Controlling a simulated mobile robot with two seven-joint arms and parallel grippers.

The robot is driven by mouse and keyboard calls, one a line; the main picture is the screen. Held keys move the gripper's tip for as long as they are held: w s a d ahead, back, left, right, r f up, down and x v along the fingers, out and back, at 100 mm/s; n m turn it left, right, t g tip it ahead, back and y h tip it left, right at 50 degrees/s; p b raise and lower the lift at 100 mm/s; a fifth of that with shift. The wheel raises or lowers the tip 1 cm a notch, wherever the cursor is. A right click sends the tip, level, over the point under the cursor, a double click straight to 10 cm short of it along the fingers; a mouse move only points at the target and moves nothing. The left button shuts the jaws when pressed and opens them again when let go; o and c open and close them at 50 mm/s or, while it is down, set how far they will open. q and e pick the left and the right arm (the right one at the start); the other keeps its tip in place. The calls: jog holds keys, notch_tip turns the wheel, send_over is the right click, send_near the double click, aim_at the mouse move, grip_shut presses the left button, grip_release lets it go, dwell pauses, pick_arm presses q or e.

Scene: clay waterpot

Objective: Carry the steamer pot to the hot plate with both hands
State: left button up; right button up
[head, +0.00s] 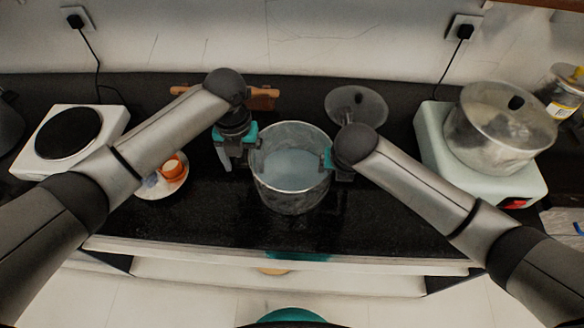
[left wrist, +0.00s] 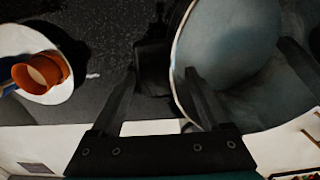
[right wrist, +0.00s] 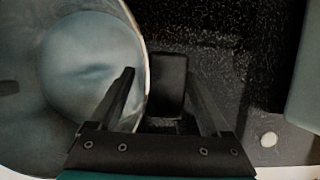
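The steamer pot (head: 290,190) is a grey metal pot without a lid, standing upright on the black counter at the centre of the head view. Its round inside fills much of the left wrist view (left wrist: 230,50) and right wrist view (right wrist: 90,65). My left gripper (left wrist: 160,73) is open, one finger inside the rim and one outside, with a black handle (left wrist: 152,65) between them. My right gripper (right wrist: 160,73) is open and straddles the opposite rim and handle (right wrist: 168,80) likewise. The hot plate (head: 68,133), a white box with a black disc, is at the left.
A loose lid (head: 356,104) lies behind the steamer pot. An orange cup (head: 172,167) on a white saucer (head: 150,190) sits between pot and hot plate. A wooden object (head: 262,98) lies behind.

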pick_arm(q)
grip_shut()
pick_arm(e)
grip_shut()
dwell(0.4)
